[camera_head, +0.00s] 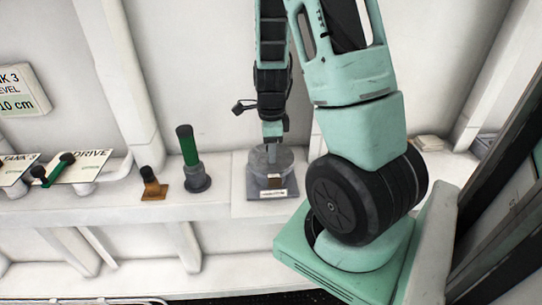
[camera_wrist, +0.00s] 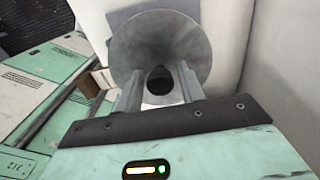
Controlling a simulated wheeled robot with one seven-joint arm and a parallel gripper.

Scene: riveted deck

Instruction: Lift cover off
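The grey round cover (camera_head: 258,160) sits on a dark square base with a pale label (camera_head: 272,193) on the white ledge. In the wrist view the cover (camera_wrist: 150,38) is a wide grey disc with a dark rounded knob (camera_wrist: 160,80) near its lower edge. My gripper (camera_head: 271,150) points down at the cover from above. In the wrist view my gripper (camera_wrist: 160,85) is open, with one finger on each side of the knob. Gaps seem to show between the knob and both fingers. Contact with the cover below cannot be told.
Left of the cover on the ledge (camera_head: 225,205) stand a green-handled post (camera_head: 188,148) and a small black-topped brown lever (camera_head: 152,183). A green handle (camera_head: 55,168) lies by the drive panel (camera_head: 85,165) at far left. The wall is close behind.

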